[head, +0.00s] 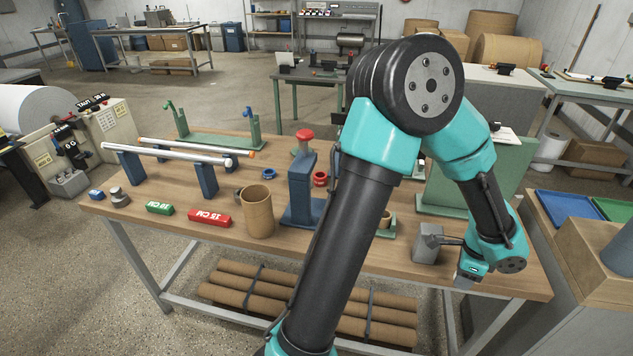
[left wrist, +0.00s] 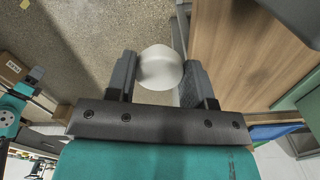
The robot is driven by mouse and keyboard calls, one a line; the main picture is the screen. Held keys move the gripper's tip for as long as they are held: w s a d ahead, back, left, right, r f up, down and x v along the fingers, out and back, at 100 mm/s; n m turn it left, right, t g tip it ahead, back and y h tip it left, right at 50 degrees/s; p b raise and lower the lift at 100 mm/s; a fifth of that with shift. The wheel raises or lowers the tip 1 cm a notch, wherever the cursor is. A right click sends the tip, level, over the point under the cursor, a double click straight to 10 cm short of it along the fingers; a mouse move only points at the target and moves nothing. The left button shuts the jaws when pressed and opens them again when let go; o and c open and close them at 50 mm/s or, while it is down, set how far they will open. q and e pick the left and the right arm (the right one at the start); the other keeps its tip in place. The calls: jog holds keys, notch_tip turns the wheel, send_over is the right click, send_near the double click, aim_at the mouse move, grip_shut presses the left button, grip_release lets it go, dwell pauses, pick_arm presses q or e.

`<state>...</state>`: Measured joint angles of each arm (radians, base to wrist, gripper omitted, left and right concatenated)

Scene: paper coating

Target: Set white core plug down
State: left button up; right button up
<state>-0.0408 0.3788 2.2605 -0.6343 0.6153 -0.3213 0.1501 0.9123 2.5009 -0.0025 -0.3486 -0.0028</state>
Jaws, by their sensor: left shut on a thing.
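The white core plug (left wrist: 160,72) is between the two dark fingers of my left gripper (left wrist: 159,62) in the left wrist view. The gripper is shut on it. The plug looks pale and rounded from here, and its lower part narrows toward the palm. Floor shows behind it, with the wooden table edge just to its right. In the head view my left gripper (head: 465,281) is low at the table's front right corner. I cannot make out the plug there. My right gripper does not show.
The wooden table (head: 340,256) carries a grey block (head: 428,243) beside my wrist, a brown cardboard tube (head: 258,212), a blue stand (head: 302,190), and red (head: 210,218) and green (head: 159,208) length blocks. Blue (head: 570,206) and green trays lie at the right.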

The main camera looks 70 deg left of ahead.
pick_arm(q)
jog(key=shift+w, duration=0.1)
dwell(0.3)
jog(key=w+a, duration=0.2)
jog(key=w, duration=0.2)
jog(key=w+a+f, duration=0.1)
jog(key=w+a, duration=0.2)
jog(key=w, duration=0.1)
jog(key=w+a, duration=0.3)
jog(key=w, duration=0.2)
jog(key=shift+f, duration=0.2)
jog(key=shift+w+a, duration=0.1)
jog(key=shift+w, duration=0.1)
jog(key=shift+w+f, duration=0.1)
jog(key=shift+f, duration=1.7)
jog(key=o, duration=0.4)
jog(key=shift+f, duration=0.15)
jog(key=o, duration=0.5)
